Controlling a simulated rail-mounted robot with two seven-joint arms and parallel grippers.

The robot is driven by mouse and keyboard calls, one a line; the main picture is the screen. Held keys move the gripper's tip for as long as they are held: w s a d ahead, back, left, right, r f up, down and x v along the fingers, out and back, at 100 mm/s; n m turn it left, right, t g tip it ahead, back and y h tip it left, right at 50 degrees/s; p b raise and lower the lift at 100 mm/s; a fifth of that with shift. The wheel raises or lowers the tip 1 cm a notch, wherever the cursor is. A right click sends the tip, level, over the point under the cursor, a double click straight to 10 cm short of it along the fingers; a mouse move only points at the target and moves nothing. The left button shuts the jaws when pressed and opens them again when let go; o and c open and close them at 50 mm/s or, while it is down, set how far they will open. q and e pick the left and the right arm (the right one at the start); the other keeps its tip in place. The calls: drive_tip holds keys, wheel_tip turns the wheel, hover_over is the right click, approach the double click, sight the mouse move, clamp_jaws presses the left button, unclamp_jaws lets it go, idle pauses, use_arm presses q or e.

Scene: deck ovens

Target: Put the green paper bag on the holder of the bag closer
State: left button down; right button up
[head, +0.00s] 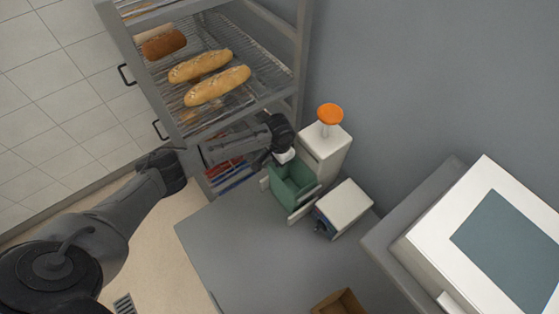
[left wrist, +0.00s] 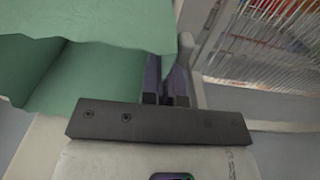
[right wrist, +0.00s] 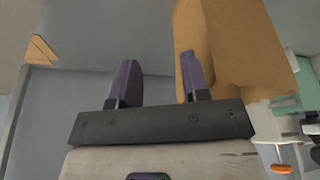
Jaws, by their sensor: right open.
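The green paper bag (head: 292,188) stands open at the bag closer (head: 325,148), a pale upright device with an orange round top (head: 330,113). From the head I cannot tell whether the bag is seated on the holder. My left gripper (head: 285,157) is at the bag's upper edge. In the left wrist view its fingers (left wrist: 167,82) are close together at the rim of the green bag (left wrist: 105,75) and look shut on it. My right gripper (right wrist: 160,85) is open, outside the head view. The green bag shows small in the right wrist view (right wrist: 286,104).
A brown paper bag (right wrist: 235,45) is close by my right gripper's right finger; it shows at the head view's lower edge (head: 340,303). A white box-like device (head: 345,203) stands beside the green bag. A rack with breads (head: 210,75) is behind; a large screen device (head: 500,240) is right.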

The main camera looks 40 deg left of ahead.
use_arm(q)
drive_tip(key=shift+f, duration=0.15)
drive_tip(key=c, duration=1.4)
unclamp_jaws()
drive_tip(key=shift+o, duration=0.2)
wheel_tip(320, 180, up, 12)
